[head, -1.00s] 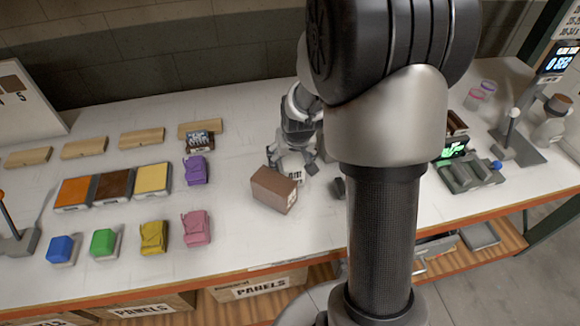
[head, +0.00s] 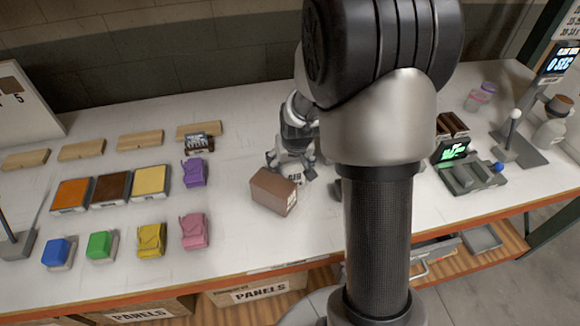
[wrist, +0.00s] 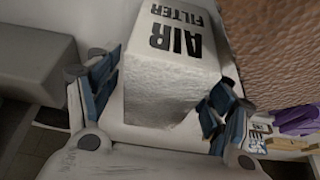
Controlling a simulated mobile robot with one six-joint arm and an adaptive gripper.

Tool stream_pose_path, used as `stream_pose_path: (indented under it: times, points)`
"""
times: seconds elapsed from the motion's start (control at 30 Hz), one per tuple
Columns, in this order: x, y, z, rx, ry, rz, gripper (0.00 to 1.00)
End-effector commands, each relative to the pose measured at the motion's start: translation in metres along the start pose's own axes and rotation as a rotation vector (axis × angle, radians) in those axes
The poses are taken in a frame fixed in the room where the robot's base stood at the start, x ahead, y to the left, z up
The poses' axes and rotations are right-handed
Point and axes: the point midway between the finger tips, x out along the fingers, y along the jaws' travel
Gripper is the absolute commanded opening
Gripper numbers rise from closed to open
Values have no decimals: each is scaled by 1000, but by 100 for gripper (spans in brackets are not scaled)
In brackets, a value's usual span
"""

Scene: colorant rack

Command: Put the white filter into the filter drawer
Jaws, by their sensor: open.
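The white filter (wrist: 168,88), a pale block lettered "AIR FILTER", lies between the two blue-padded fingers of my gripper (wrist: 165,90) in the wrist view. My gripper is open, with a finger on each side of the block. In the head view my gripper (head: 291,168) is low over the white table, just behind the brown box, and the filter (head: 292,176) shows only in part beneath it.
A brown box (head: 272,191) stands close in front of my gripper; its rough brown side (wrist: 275,50) fills the wrist view's upper right. A grey block (wrist: 35,60) is at left there. Purple (head: 195,172) and pink (head: 194,231) pouches lie farther left.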

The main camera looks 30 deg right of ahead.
Motion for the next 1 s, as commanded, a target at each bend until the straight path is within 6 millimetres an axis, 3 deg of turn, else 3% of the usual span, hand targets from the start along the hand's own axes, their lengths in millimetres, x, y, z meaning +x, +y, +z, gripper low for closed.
stream_pose_path:
  times: [0.2, 0.9, 1.0]
  points:
    - [0, 0, 0, 0, 0, 0, 72]
    - [0, 0, 0, 0, 0, 0, 25]
    - [0, 0, 0, 0, 0, 0, 22]
